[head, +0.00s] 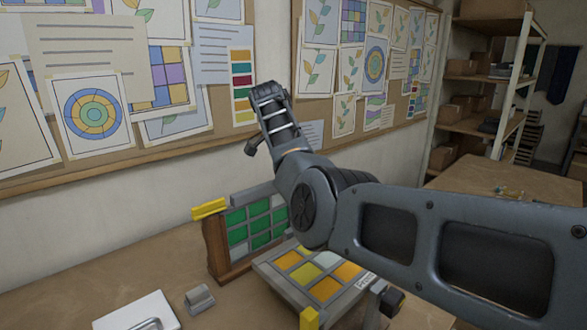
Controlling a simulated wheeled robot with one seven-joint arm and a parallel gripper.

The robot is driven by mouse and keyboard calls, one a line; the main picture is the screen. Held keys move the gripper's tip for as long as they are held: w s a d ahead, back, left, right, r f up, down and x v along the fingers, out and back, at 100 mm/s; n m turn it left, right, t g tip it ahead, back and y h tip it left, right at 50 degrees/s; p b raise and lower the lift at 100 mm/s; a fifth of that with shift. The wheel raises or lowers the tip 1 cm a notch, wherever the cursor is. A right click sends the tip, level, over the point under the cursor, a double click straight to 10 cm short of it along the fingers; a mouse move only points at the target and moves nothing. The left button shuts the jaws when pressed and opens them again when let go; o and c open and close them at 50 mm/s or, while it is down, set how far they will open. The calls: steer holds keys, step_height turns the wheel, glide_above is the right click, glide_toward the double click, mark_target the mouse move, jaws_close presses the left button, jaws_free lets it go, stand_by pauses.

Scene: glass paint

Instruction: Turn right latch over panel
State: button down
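A flat grey frame holding a panel of orange, yellow and pale glass squares (325,288) lies on the bench at bottom centre. My arm crosses from the right edge to a joint above the frame, then rises toward the wall.
A wooden-sided stand with green panes (218,250) and a yellow block (208,209) stands behind the frame. A small grey block (199,299) and a white board with a metal handle (138,315) lie left. A pinboard wall closes the back; shelves (480,100) stand right.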

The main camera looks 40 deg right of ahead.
stand_by(0.3)
steer(key=c, duration=1.2)
jaws_free()
steer(key=shift+o, duration=0.2)
steer(key=shift+r, duration=0.1)
steer(key=b+v, duration=0.1)
steer(key=v, duration=0.6)
steer(key=shift+a+r+b, duration=0.15)
steer(key=shift+r+b, duration=0.2)
steer(key=shift+b, duration=0.05)
steer(key=shift+f, duration=0.1)
